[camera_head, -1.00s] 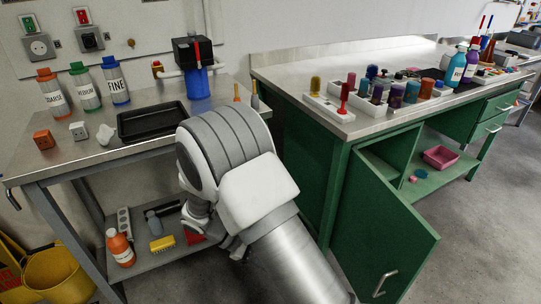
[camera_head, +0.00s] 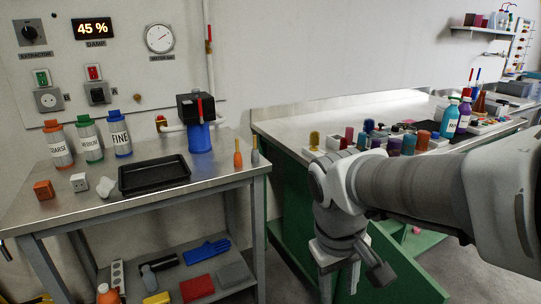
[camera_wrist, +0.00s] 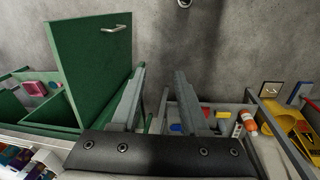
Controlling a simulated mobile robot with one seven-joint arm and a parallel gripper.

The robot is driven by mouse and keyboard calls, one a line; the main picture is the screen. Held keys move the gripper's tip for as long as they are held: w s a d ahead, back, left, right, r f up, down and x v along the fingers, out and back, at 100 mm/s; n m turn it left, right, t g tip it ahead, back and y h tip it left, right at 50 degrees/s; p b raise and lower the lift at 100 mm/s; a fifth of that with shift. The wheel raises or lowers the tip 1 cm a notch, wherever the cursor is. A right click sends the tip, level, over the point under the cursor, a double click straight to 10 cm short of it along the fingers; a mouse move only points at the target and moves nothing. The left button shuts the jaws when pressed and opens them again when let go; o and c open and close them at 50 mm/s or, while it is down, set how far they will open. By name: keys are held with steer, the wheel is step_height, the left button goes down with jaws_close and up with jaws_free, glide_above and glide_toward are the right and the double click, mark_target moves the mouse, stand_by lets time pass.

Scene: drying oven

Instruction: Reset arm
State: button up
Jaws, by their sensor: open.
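My arm reaches in from the right in the head view, with my gripper (camera_head: 352,275) pointing down in front of the gap between the two benches. In the wrist view my gripper (camera_wrist: 158,95) is open, with its two grey fingers apart and nothing between them. The concrete floor shows beyond the fingers. The open green cabinet door (camera_wrist: 90,65) is to the left of the fingers in the wrist view. In the head view my arm hides much of the green bench (camera_head: 290,215).
A steel bench (camera_head: 225,172) at left carries labelled bottles, a black tray (camera_head: 153,175) and a blue-based device (camera_head: 198,138). Its lower shelf holds a blue glove (camera_head: 207,250), a red block (camera_head: 197,288) and an orange bottle (camera_head: 108,294). Several coloured jars stand on the green bench.

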steer(key=s+d+r+m+t+y+p, duration=0.1)
steer(key=s+d+r+m+t+y, duration=0.15)
steer(key=s+r+m+t, duration=0.3)
step_height(320, 180, up, 22)
steer(key=n+p, duration=0.1)
steer(key=p, duration=2)
steer(key=shift+f+n+g+h, duration=0.2)
steer(key=shift+n+g+h, duration=0.15)
steer(key=shift+g+h, duration=0.1)
